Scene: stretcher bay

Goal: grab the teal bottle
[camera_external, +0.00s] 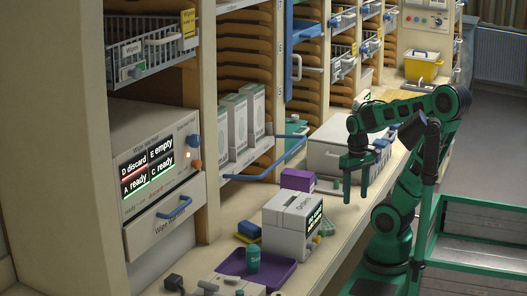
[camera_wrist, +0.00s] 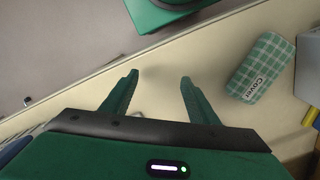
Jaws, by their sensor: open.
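The teal bottle (camera_external: 253,258) stands upright on the purple tray (camera_external: 284,272) on the counter, towards the front of the external view. The bottle does not show in the wrist view. My gripper (camera_external: 356,196) is open and empty, pointing down over the counter, behind and to the right of the bottle and well apart from it. In the wrist view my gripper (camera_wrist: 160,79) shows two spread green fingers with nothing between them.
A white box with a dark display (camera_external: 292,222) stands between the tray and my gripper. A purple box (camera_external: 297,179) sits behind it. A green checked pack marked Cover (camera_wrist: 260,68) lies right of my fingers in the wrist view. A green-framed cart (camera_external: 470,250) stands at right.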

